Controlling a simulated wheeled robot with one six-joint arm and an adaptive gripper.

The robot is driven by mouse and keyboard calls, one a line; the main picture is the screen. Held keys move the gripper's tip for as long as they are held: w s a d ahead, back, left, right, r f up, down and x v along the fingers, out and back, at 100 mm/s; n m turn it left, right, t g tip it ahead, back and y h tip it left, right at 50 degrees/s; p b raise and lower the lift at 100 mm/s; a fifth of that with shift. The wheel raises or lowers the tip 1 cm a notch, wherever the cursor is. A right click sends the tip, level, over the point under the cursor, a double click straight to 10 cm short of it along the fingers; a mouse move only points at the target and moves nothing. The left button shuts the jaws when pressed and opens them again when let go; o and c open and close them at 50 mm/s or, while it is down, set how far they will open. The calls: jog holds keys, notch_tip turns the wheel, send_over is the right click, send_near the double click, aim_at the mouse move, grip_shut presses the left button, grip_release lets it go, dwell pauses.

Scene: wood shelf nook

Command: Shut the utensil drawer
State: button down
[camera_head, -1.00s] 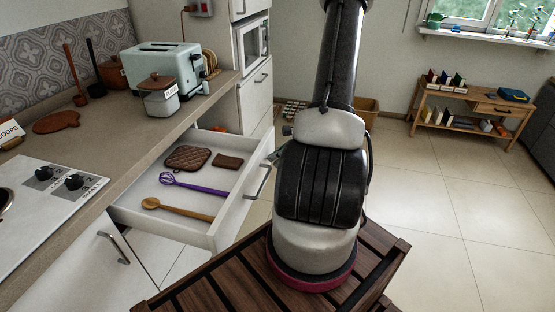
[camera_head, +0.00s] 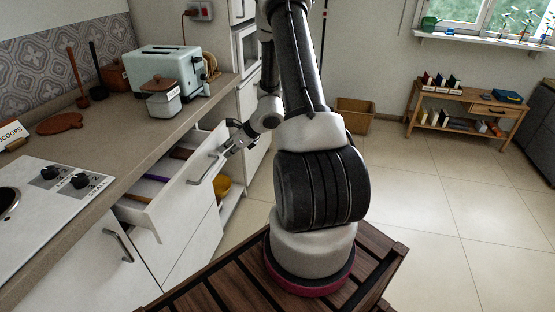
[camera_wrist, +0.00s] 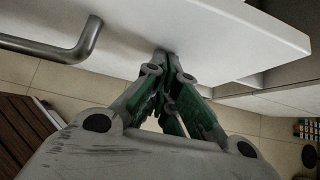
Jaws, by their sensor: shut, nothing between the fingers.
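The white utensil drawer (camera_head: 176,190) under the counter is partly open. Its metal bar handle (camera_head: 203,168) is on the front panel. Inside, parts of a brown mitt (camera_head: 181,154), a purple whisk (camera_head: 155,177) and a wooden spoon (camera_head: 136,197) show; the rest is hidden by the counter and drawer front. My gripper (camera_head: 226,152) is shut and empty, by the drawer front beside the handle. In the wrist view the shut fingertips (camera_wrist: 164,56) are at the white front panel (camera_wrist: 215,35), apart from the handle (camera_wrist: 80,45); they appear to touch the panel.
The counter (camera_head: 120,140) holds a toaster (camera_head: 165,70), a lidded jar (camera_head: 160,98) and a stove (camera_head: 60,200). Below the drawer is a closed cabinet front with a handle (camera_head: 118,245). An open compartment with a yellow item (camera_head: 222,187) is beside it.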

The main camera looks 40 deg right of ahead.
aim_at(194, 150)
jog(key=w+a, duration=0.2)
jog(key=w, duration=0.1)
jog(key=w+a, duration=0.2)
jog(key=w, duration=0.1)
jog(key=w+a, duration=0.2)
jog(key=w, duration=0.1)
jog(key=shift+w+a, duration=0.25)
jog(key=shift+w, duration=0.1)
jog(key=shift+w+a, duration=0.25)
jog(key=shift+w, duration=0.2)
jog(key=shift+r, duration=0.1)
